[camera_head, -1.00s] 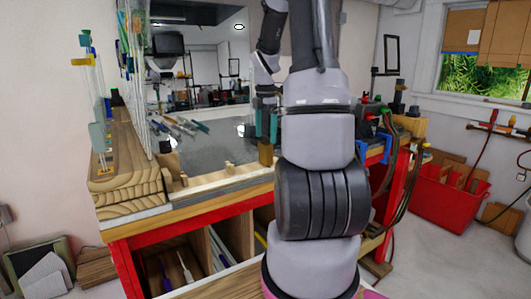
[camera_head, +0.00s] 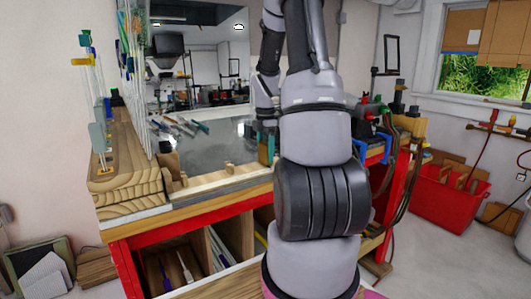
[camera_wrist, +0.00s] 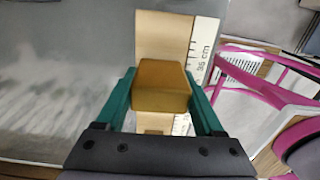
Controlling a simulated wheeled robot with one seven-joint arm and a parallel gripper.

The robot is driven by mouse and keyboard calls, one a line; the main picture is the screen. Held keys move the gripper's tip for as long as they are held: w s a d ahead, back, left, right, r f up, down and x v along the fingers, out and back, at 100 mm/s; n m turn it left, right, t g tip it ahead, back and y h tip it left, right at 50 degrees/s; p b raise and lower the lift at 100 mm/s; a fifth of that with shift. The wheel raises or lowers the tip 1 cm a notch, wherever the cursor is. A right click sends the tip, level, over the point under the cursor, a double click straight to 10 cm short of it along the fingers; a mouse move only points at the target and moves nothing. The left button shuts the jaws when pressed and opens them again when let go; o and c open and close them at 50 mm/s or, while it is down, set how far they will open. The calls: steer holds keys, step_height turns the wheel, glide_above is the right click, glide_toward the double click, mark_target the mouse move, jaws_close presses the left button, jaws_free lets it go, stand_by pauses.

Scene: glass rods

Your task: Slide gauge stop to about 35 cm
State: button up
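The gauge stop (camera_wrist: 161,84) is a brown-gold block on a pale wooden strip (camera_wrist: 160,35) with a white ruled scale (camera_wrist: 204,40). A printed mark that looks like "35 cm" sits just beyond the stop, to its upper right. My gripper (camera_wrist: 161,80) has its two green fingers along the left and right sides of the block, with no clear gap, so it appears shut on it. In the head view the stop (camera_head: 263,150) shows at the bench's front edge, partly hidden by my gripper (camera_head: 266,140) and arm.
Glass rods stand upright in a stepped wooden rack (camera_head: 130,180) at the left. Tools lie on the grey bench top (camera_head: 215,148). Hoses and a blue clamp (camera_head: 373,150) are at the bench's right end. In the wrist view a magenta frame (camera_wrist: 260,85) stands right of the scale.

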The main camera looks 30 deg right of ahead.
jaws_close()
steer(key=shift+w+d, duration=0.1)
steer(key=shift+d, duration=1.75)
steer(key=o, duration=1.3)
jaws_free()
steer(key=shift+o, duration=0.2)
steer(key=shift+r, duration=0.1)
step_height(320, 180, up, 11)
steer(key=shift+a, duration=0.1)
